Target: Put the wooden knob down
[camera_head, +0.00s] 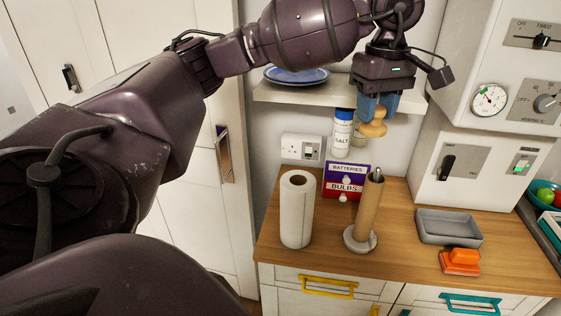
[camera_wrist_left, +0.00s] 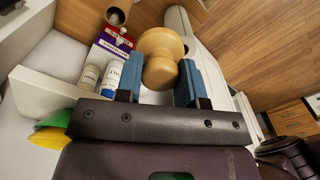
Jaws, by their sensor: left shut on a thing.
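The wooden knob (camera_head: 373,128) is pale and rounded, and it hangs below my left gripper (camera_head: 376,106) in the head view. The blue fingers are shut on it, above the wooden worktop (camera_head: 400,272) and in front of the wall. In the left wrist view the knob (camera_wrist_left: 160,44) sits between the two blue fingers of my left gripper (camera_wrist_left: 160,78), its wider end pointing away from the palm. My right gripper is not in view.
A SALT jar (camera_head: 342,132) stands behind the knob. A paper roll (camera_head: 297,210), a holder with a bare cardboard tube (camera_head: 369,208), and BATTERIES and BULBS boxes (camera_head: 347,168) stand on the worktop. A grey tray (camera_head: 449,240) and orange block (camera_head: 460,257) lie right. A shelf (camera_head: 290,94) is above.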

